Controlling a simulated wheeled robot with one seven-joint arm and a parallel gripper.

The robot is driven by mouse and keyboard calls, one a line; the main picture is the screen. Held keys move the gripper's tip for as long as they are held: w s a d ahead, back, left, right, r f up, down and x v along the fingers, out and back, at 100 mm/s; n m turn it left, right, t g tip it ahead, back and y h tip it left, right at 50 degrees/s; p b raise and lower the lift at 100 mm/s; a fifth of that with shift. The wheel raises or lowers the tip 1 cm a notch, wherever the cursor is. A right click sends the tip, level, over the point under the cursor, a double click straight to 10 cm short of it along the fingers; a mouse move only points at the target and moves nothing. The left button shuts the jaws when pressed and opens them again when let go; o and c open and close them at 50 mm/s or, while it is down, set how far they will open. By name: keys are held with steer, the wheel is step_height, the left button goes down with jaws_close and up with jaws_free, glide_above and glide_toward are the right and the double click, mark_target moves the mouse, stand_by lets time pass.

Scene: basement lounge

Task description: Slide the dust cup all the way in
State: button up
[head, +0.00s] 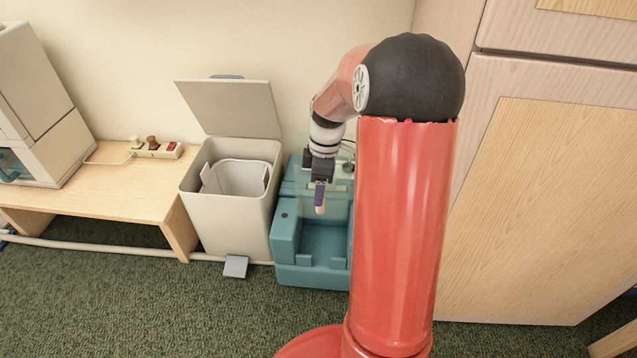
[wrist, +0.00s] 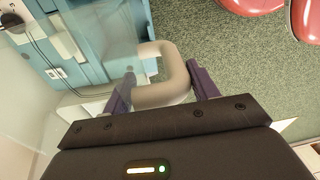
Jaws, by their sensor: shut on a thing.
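My gripper (head: 320,196) hangs over the teal unit (head: 285,240) in the head view, its purple fingers pointing down. In the wrist view my gripper (wrist: 160,90) is shut on the beige looped handle (wrist: 178,68), with a finger on either side of it. The handle appears to belong to the dust cup (wrist: 105,45), a clear, see-through body over the teal unit (wrist: 138,15). The handle's end (head: 320,210) shows just below the fingers in the head view. The cup's clear walls are hard to make out, and how deep it sits cannot be told.
A beige pedal bin (head: 232,218) with its lid (head: 228,108) raised stands directly left of the unit. A low wooden bench (head: 120,190) with a power strip (head: 160,150) is farther left. A wooden cabinet (head: 540,200) stands at the right. Green carpet (head: 150,300) is clear in front.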

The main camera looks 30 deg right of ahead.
steer(key=shift+f, duration=0.1)
step_height(320, 180, down, 22)
steer(key=b, duration=1.4)
stand_by(1.6)
steer(key=shift+f, duration=0.25)
stand_by(0.6)
steer(key=o, duration=1.1)
